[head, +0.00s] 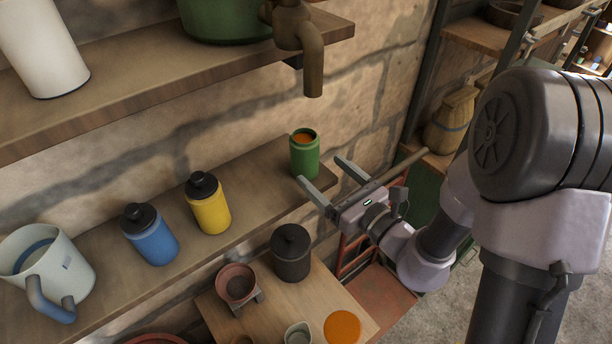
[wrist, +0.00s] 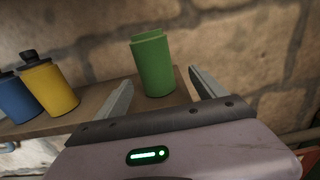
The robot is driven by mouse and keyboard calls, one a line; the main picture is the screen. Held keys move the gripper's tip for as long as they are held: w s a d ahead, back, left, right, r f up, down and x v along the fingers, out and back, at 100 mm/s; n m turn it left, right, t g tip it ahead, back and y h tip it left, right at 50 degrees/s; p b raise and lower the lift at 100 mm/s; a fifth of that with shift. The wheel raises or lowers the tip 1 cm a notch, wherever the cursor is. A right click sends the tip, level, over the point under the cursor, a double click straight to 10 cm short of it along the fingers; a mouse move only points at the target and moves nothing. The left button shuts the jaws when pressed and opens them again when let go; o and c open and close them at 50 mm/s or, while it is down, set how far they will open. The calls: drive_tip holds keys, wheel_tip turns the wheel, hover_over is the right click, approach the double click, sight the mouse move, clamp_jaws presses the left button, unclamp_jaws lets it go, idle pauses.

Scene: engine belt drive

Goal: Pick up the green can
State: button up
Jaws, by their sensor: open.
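The green can (head: 305,156) stands upright near the right end of the lower wooden shelf, with an orange inside showing at its open top. In the wrist view the green can (wrist: 153,66) stands beyond and between the two fingers, a little nearer the left one. My gripper (head: 324,177) is open and empty, just to the lower right of the can in the head view. The gripper (wrist: 158,88) shows both fingers apart at the bottom of the wrist view. Whether a finger touches the can is not clear.
A yellow bottle (head: 208,204), a blue bottle (head: 150,236) and a white jug (head: 50,265) stand left of the can. An upper shelf (head: 150,75) with a brown tap (head: 312,65) hangs above. A dark canister (head: 291,255) stands on a lower table.

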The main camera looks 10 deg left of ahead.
sight(296, 149)
drive_tip(key=x, duration=0.3)
drive_tip(key=p+x, duration=0.1)
drive_tip(key=x, duration=0.2)
drive_tip(key=r+x, duration=0.1)
drive_tip(key=x, duration=0.2)
drive_tip(key=shift+s+a, duration=0.1)
drive_tip(key=shift+a, duration=0.4)
drive_tip(key=shift+d, duration=0.1)
drive_tip(key=shift+c, duration=1.2)
clamp_jaws()
drive_tip(key=shift+r+p, duration=1.6)
drive_tip(key=shift+r, duration=3.35)
